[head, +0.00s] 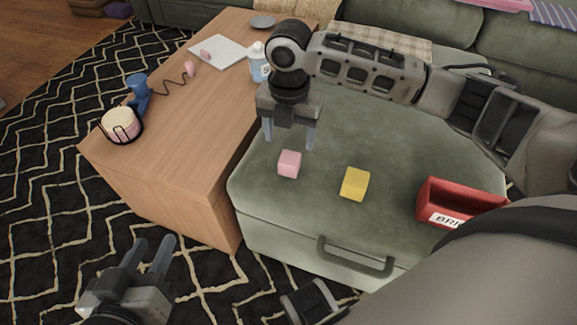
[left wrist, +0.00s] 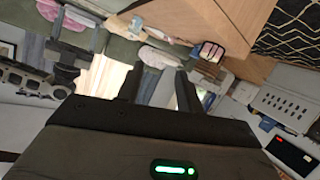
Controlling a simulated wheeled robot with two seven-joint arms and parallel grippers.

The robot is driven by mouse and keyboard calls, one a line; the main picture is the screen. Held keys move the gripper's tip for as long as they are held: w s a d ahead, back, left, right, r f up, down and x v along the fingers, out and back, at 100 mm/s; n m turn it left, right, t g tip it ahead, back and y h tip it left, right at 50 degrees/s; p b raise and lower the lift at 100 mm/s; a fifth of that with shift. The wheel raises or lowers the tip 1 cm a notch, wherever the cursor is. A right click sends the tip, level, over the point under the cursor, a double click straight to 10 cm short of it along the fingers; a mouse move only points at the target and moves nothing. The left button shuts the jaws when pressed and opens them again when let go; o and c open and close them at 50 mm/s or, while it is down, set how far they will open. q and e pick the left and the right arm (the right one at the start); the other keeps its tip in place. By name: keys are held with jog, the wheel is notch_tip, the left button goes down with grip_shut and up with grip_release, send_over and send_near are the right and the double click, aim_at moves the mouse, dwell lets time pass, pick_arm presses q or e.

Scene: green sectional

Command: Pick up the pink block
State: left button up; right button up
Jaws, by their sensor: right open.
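The pink block (head: 289,164) lies on top of the green ottoman (head: 400,135), near its left edge, in the head view. My right gripper (head: 289,144) points down just above and behind the block in the picture. Its two fingers are spread with nothing held between them. Whether the fingertips are level with the block is hard to tell. My left gripper (head: 153,241) is low at the left, away from the block, over the patterned rug. Its fingers are apart and empty. I cannot make out the pink block in the left wrist view.
A yellow block (head: 355,184) lies right of the pink one. A red labelled bin (head: 437,196) stands further right on the ottoman.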

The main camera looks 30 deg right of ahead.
aim_at(290, 158)
notch_tip(290, 158, down, 4)
jog(key=shift+r+b, duration=0.1)
jog(key=shift+b, duration=0.35)
jog(key=f+b, duration=0.1)
jog(key=f, duration=0.1)
jog(key=f+b, duration=0.1)
jog(key=f, duration=0.1)
jog(key=shift+w+d+b, duration=0.2)
jog(key=shift+w+b, duration=0.1)
jog(key=shift+b, duration=0.05)
jog(key=shift+f, duration=0.65)
pick_arm(q)
jog(key=shift+w+d+r+n+t+h, duration=0.25)
jog(key=shift+d+r+n+t+h, duration=0.4)
jog(key=shift+r+h, duration=0.2)
pick_arm(e)
jog(key=shift+c, duration=0.3)
jog(key=c, duration=1)
